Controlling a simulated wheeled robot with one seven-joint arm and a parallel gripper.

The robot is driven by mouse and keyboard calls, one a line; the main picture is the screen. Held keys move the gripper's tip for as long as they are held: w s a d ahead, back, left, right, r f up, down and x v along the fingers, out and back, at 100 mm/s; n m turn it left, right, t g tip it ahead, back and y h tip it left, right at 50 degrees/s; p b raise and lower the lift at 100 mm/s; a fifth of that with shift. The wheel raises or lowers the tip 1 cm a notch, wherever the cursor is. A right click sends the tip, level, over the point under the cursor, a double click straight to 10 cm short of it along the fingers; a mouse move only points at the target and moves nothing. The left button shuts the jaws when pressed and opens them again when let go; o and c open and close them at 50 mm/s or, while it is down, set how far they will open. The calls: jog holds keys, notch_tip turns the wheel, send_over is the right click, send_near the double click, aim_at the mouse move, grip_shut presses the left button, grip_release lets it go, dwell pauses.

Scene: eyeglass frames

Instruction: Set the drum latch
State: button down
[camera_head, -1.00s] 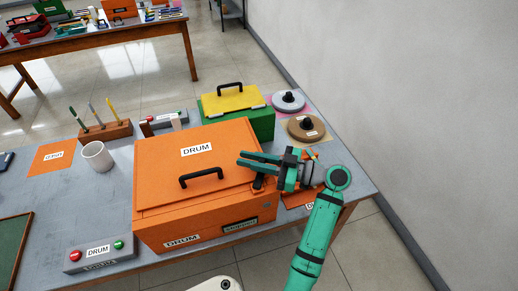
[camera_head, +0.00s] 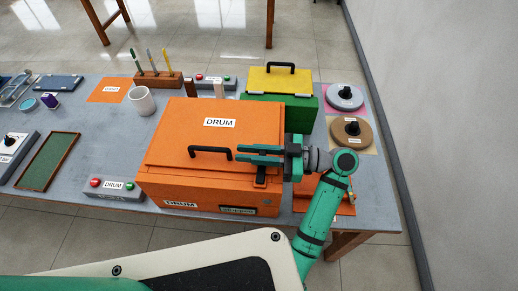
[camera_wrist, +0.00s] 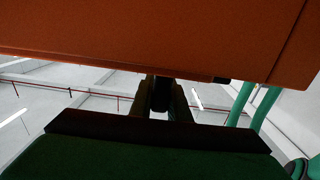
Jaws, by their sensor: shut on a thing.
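The orange box labelled DRUM (camera_head: 180,132) stands on the table with its lid down. A black handle (camera_head: 210,152) is on the lid. A dark latch (camera_head: 260,181) sits at the front right of the lid edge. My gripper (camera_head: 243,154) reaches in from the right at that corner, its teal fingers lying over the lid edge just above the latch. In the wrist view, the fingers are on both sides of a dark piece (camera_wrist: 160,93) under the orange edge, which looks like the latch. The exact contact is hidden in the head view.
A green box with yellow lid (camera_head: 279,80) stands behind the drum box. Round knobs on discs (camera_head: 345,97) are at the right. A button panel labelled DRUM (camera_head: 112,187) lies front left. A white mug (camera_head: 142,101) and a pen holder (camera_head: 158,79) stand back left.

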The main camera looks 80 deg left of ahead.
jog(key=shift+s+h, duration=0.15)
jog(key=shift+h, duration=0.15)
jog(key=c, duration=1.7)
grip_release()
jog(key=v, duration=1)
jog(key=shift+w+d+f, duration=0.1)
jog(key=shift+w+f, duration=0.05)
jog(key=shift+w, duration=0.25)
